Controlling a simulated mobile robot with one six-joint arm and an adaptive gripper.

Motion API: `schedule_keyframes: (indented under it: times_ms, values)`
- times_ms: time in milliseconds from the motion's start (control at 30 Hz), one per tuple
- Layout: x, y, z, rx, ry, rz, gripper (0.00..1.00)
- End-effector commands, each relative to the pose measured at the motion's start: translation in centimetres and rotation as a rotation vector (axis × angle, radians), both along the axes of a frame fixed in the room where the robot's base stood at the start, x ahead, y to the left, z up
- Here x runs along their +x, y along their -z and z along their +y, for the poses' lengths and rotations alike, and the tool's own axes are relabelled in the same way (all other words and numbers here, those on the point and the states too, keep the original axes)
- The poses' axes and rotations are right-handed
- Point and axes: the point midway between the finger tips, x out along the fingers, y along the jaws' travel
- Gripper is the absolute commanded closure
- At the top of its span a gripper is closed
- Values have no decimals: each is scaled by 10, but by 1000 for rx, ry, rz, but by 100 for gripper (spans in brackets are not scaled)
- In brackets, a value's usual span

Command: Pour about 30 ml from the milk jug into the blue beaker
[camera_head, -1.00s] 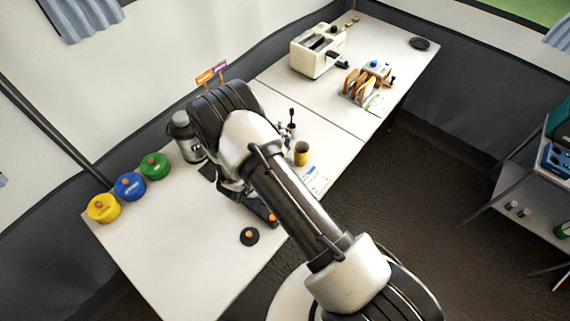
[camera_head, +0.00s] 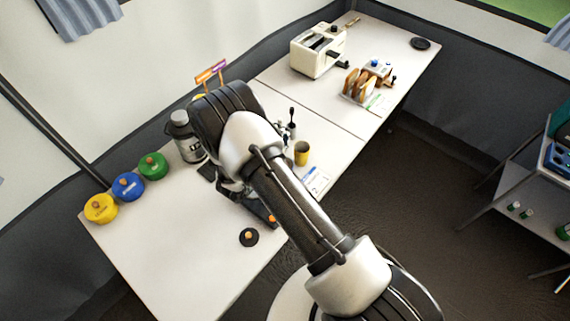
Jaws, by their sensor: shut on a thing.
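My gripper (camera_head: 236,190) is low over the near table, mostly hidden behind my own wrist and forearm. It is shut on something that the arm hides. I cannot make out a milk jug in the jaws. No blue beaker can be made out; the area under and behind my arm is covered. A silver jug-like vessel (camera_head: 187,140) with a dark top stands upright on the table, left of my wrist. I cannot tell what it holds.
A black disc with an orange knob (camera_head: 249,237) lies near the front.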

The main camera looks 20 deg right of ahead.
Motion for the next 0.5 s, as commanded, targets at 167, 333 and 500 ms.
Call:
schedule_keyframes:
  times_ms: [167,333,500]
  values:
    - [1,1,0,6,0,-16,97]
    - [1,2,0,11,0,-28,97]
    - [2,-8,1,-5,-2,15,97]
